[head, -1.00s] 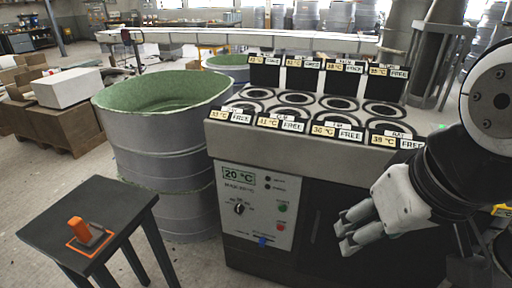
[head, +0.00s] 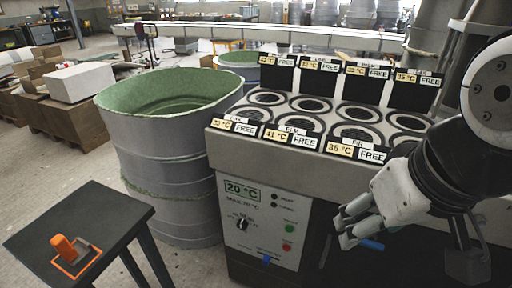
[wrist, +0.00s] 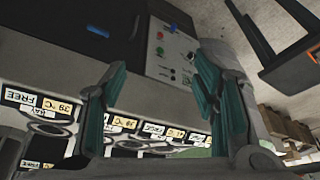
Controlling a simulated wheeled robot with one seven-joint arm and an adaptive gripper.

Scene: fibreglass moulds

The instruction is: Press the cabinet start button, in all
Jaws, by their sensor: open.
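The cabinet (head: 225,150) stands ahead, with a pale control panel (head: 240,215) on its front. The panel has a 20 °C display (head: 241,192), a black knob (head: 242,224), a green button (head: 290,228) and a red button (head: 287,246) below it. My gripper (head: 348,226) is open and empty, to the right of the panel in the head view. The two fingers (wrist: 160,78) frame the cabinet's top edge, apart from the buttons.
Several round wells with temperature and FREE labels (head: 290,136) fill the cabinet top. A large green-lined drum (head: 165,150) stands left of it. A dark table (head: 110,215) with an orange-handled item (head: 68,250) is at front left. Blue pieces (head: 372,245) show low on the cabinet.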

